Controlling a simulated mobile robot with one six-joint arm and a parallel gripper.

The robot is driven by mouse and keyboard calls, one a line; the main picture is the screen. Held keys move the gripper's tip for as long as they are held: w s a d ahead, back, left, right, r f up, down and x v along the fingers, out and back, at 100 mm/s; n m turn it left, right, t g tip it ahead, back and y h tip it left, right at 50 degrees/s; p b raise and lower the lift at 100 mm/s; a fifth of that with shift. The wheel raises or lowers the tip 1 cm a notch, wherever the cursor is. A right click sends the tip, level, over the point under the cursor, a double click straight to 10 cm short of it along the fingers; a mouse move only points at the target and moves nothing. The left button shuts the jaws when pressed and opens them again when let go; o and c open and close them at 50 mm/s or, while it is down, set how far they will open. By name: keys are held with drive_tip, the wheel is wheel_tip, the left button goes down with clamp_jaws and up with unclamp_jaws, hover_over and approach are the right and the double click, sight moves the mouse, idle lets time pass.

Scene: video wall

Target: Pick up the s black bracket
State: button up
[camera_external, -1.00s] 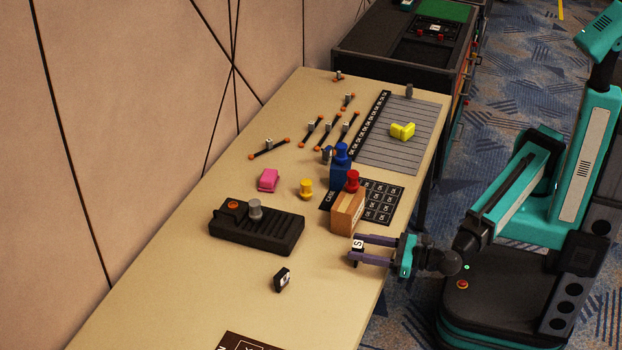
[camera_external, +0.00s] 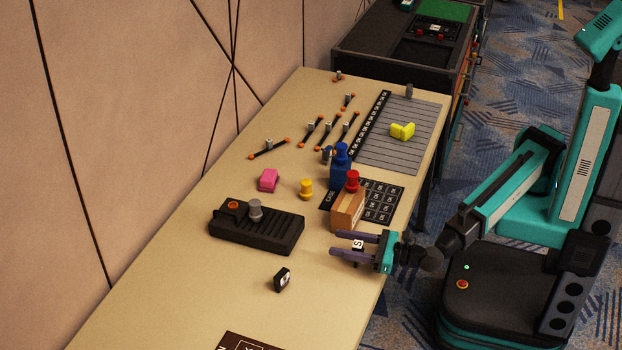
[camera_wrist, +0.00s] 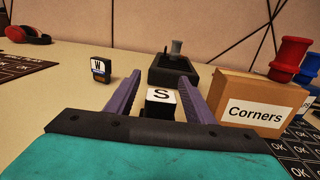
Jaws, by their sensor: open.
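The black bracket with a white face marked S (camera_wrist: 160,104) stands on the table between the two purple fingers of my gripper (camera_wrist: 154,85) in the wrist view. In the external view the S bracket (camera_external: 357,244) shows between the fingers of my gripper (camera_external: 352,244). The gripper is open, with a finger on each side of the bracket. In the wrist view a narrow gap shows beside the bracket, and its lower part is hidden by the gripper body.
A cardboard box labelled Corners (camera_wrist: 250,103) stands close to the right finger. A second black bracket marked W (camera_wrist: 101,68) stands to the left. A black tray-like device (camera_external: 257,228) lies beyond. The table's right edge (camera_external: 374,300) is near my gripper.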

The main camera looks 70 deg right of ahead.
idle(0.4)
clamp_jaws()
drive_tip(key=shift+r, duration=0.2)
drive_tip(key=s+d+r, duration=0.2)
drive_tip(key=r, duration=0.1)
drive_tip(key=shift+s+d+r, duration=0.1)
drive_tip(key=shift+r, duration=0.15)
drive_tip(key=shift+r+p, duration=0.15)
drive_tip(key=shift+p, duration=0.55)
drive_tip(key=s+d+p, duration=0.1)
drive_tip(key=s+p, duration=0.1)
drive_tip(key=p, duration=0.4)
drive_tip(key=shift+d+r+p, duration=0.15)
drive_tip(key=shift+d+p, duration=0.15)
drive_tip(key=shift+d, duration=0.05)
